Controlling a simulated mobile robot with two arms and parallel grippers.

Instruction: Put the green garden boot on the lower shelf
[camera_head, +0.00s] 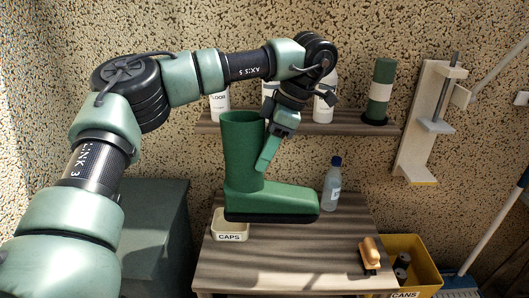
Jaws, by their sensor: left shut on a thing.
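The green garden boot (240,165) hangs upright in the middle of the head view, with its toe to the right and a dark sole. My left gripper (266,160) reaches down to the boot's shaft and is shut on it. The boot appears in front of the wooden table; I cannot tell how far its sole is above the top. The upper shelf (347,128) on the wall holds bottles and a green canister. The wooden top (290,255) below is the lower surface in view. My right gripper is not in view.
A CAPS tray (229,235) is partly behind the boot. A yellow CANS bin (424,268) is beside the table. The front middle of the top is clear.

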